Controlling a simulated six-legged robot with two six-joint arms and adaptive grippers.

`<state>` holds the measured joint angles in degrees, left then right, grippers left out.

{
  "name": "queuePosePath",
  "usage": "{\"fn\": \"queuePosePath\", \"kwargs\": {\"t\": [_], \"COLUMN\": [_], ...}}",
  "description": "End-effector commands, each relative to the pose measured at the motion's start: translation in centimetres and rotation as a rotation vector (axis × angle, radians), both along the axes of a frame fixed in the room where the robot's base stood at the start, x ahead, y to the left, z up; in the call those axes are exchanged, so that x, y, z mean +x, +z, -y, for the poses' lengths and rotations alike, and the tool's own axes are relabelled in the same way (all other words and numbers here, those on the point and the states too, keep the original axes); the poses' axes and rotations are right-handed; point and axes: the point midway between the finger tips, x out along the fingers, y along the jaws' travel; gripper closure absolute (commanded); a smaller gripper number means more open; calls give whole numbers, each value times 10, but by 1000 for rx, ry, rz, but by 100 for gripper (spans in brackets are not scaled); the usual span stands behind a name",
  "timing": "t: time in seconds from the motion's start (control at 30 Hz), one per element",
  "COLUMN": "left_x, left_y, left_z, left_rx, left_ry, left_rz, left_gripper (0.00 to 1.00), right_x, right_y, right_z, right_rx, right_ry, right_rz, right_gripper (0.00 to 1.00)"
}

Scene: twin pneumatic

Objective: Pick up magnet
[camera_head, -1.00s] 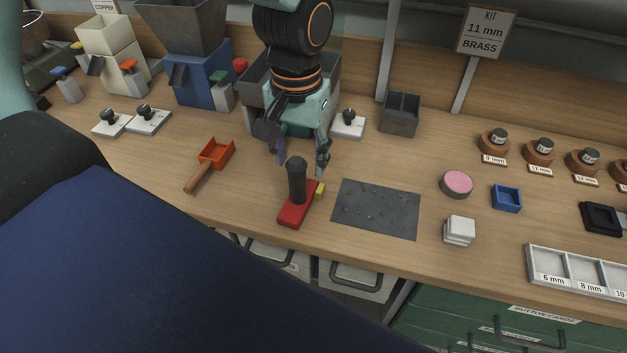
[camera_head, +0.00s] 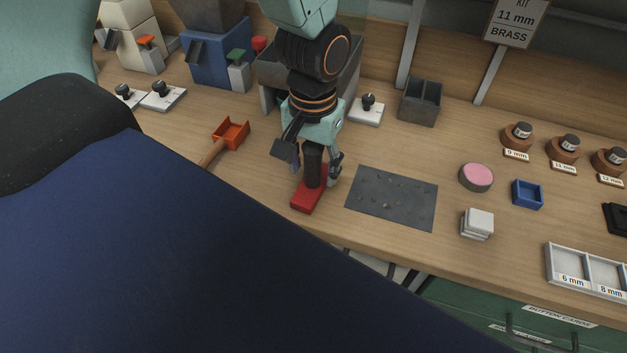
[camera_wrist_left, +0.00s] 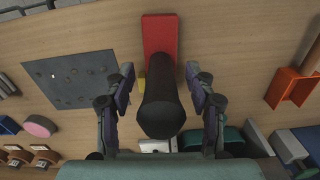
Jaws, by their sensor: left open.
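The magnet has a red block base (camera_head: 309,196) and a black upright handle (camera_head: 313,163), and stands on the wooden bench. My left gripper (camera_head: 315,166) is lowered around the handle from above, with one finger on each side. In the left wrist view the open fingers (camera_wrist_left: 161,98) flank the black handle (camera_wrist_left: 161,106), with a gap visible on both sides. The red base (camera_wrist_left: 160,35) extends beyond the handle there. My right gripper is not in view.
A dark mat with small bits (camera_head: 392,198) lies just right of the magnet. An orange scoop (camera_head: 231,134) lies to the left. A grey bin (camera_head: 421,101), pink-topped round tin (camera_head: 476,177), blue tray (camera_head: 527,194) and white stack (camera_head: 477,223) stand further right.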

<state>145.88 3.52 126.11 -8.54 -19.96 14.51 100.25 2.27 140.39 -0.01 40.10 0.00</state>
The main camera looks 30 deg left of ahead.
Motion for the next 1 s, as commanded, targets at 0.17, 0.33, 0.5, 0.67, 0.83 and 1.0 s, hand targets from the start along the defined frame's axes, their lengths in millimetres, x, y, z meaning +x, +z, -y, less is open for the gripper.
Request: {"fn": "queuePosePath", "kwargs": {"t": [0.17,0.33,0.5,0.67,0.83,1.0], "left_x": [1,2,2,2,2,2], "left_y": [0,0,0,0,0,0], "left_z": [0,0,0,0,0,0], "left_rx": [0,0,0,0,0,0], "left_ry": [0,0,0,0,0,-1], "left_rz": [0,0,0,1,1,0], "left_gripper": [45,58,73,86,100,100], "right_x": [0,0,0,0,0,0], "right_y": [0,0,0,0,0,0], "right_z": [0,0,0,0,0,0], "right_rx": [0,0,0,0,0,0], "right_ry": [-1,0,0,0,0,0], "right_rz": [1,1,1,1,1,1], "right_gripper": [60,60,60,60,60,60]}}
